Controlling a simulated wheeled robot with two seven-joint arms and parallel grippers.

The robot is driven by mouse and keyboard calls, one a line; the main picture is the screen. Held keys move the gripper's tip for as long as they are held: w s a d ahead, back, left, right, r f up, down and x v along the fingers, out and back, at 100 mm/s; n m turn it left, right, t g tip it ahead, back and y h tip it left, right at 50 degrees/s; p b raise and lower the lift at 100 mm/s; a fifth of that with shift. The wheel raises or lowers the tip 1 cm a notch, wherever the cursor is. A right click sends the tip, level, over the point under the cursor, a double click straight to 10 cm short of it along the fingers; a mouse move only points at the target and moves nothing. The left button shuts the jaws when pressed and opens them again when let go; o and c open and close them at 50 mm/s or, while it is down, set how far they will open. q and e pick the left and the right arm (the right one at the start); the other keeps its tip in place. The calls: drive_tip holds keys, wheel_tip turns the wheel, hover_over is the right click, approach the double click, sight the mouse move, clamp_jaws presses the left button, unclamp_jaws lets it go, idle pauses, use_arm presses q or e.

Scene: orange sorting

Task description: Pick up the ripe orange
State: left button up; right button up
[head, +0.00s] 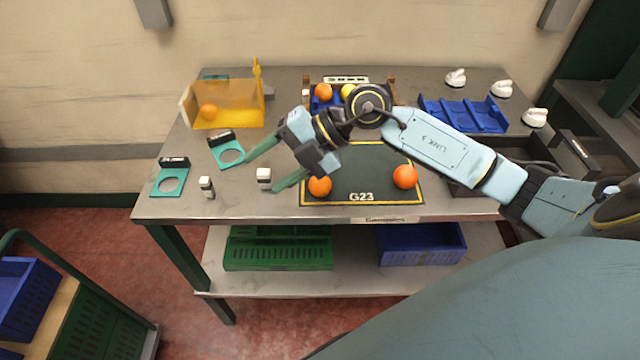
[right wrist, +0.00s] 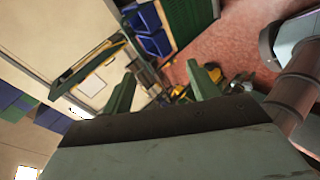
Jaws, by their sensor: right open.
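Two oranges lie on the dark mat (head: 362,158) marked G23: a left orange (head: 320,186) near its front left corner and a right orange (head: 405,177), slightly redder, near its right edge. Another orange (head: 208,111) is in the yellow see-through bin (head: 243,103). My right gripper (head: 261,174) is open over the table, left of the mat, its green fingers pointing left. The left orange is close to its lower finger, not between the fingers. In the right wrist view its fingers (right wrist: 162,88) are apart and empty. My left gripper is not in view.
A blue crate (head: 314,103) with an orange and a yellow fruit stands behind my right arm. A blue divided tray (head: 464,113) and white knobbed items (head: 502,89) are at right.

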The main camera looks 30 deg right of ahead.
sight(324, 179)
drive_tip(key=w+d+f+m+g+h, duration=0.1)
drive_tip(key=d+f+m+g+h, duration=0.15)
drive_tip(key=d+h, duration=0.9)
drive_tip(key=f+y, duration=0.1)
drive_tip(key=f, duration=0.1)
drive_tip(key=w+d+f+y, duration=0.1)
drive_tip(key=f, duration=0.1)
drive_tip(key=d+f+y, duration=0.1)
drive_tip(key=f, duration=0.2)
drive_tip(key=shift+w+d+t, duration=0.25)
drive_tip(key=shift+t, duration=0.1)
drive_tip(key=shift+p+x, duration=0.3)
drive_tip(key=shift+x, duration=2.7)
drive_tip(key=shift+w+a+r, duration=0.1)
drive_tip(key=shift+a, duration=0.05)
drive_tip(key=c, duration=0.8)
